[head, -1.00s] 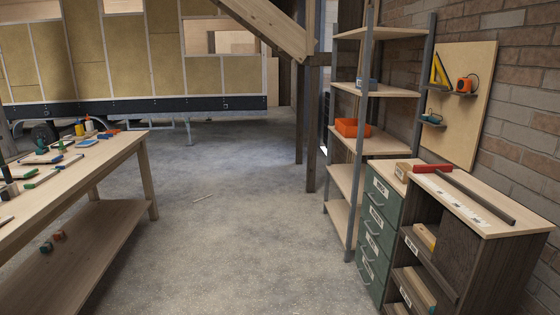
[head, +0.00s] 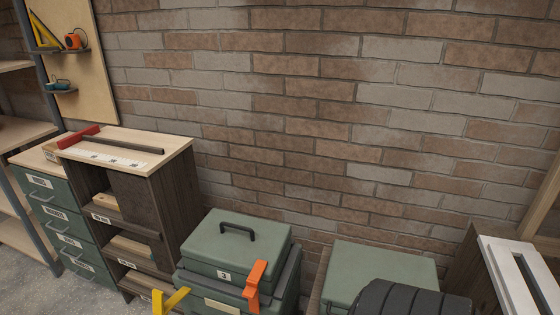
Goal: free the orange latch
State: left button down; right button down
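An orange latch (head: 255,284) sits on the front right of a green toolbox (head: 233,256) with a black top handle. It looks closed over the seam between lid and lower box, though its lower end runs close to the bottom of the picture. A yellow latch (head: 171,301) on the same box's left side sticks outward at a tilt, apart from the lid. The box's lid carries a small number label. Neither of my grippers shows in the head view.
A wooden cabinet (head: 168,190) with a red clamp (head: 82,136) on top stands left of the toolbox. A second green box (head: 378,270) and a black tyre-like object (head: 411,300) stand right. A brick wall (head: 330,110) closes off the back.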

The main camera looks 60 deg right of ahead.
aim_at(251, 292)
jog(key=l+z, duration=0.1)
jog(key=z, duration=1.4)
jog(key=k+j+u, duration=0.15)
jog(key=k+j, duration=0.2)
jog(key=j, duration=0.15)
jog(key=i, duration=0.5)
